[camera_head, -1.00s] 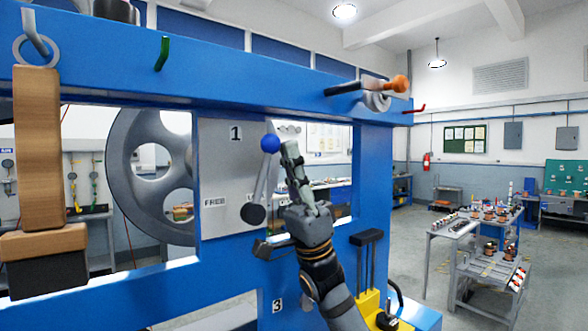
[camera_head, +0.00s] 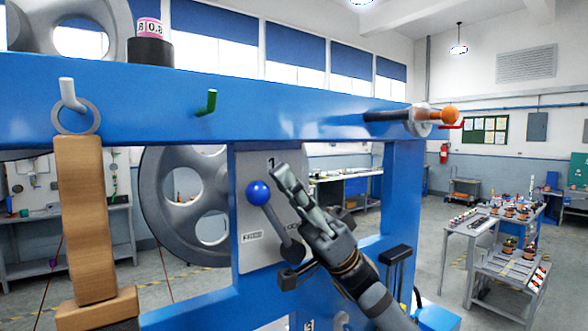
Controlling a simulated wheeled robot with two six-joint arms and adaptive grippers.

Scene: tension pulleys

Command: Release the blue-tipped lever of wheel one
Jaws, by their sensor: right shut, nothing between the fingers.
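The lever has a blue ball tip (camera_head: 258,193) and a grey bar (camera_head: 275,222) running down right to its pivot. It leans left, on the side of a small white label, partly readable as FREE. It is mounted on a grey plate (camera_head: 250,262) marked 1, in front of a grey spoked wheel (camera_head: 160,205). My right gripper (camera_head: 279,172) comes in from the lower right, pointing up left. It is shut and empty. Its fingertips lie just up and right of the ball in the picture; I cannot tell if they touch. It hides part of the plate. My left gripper is out of view.
A blue frame beam (camera_head: 300,118) crosses above, with a green hook (camera_head: 207,103) and an orange-knobbed part (camera_head: 450,116). Wooden blocks (camera_head: 85,215) hang at left. A dark bar lies by the lever's pivot.

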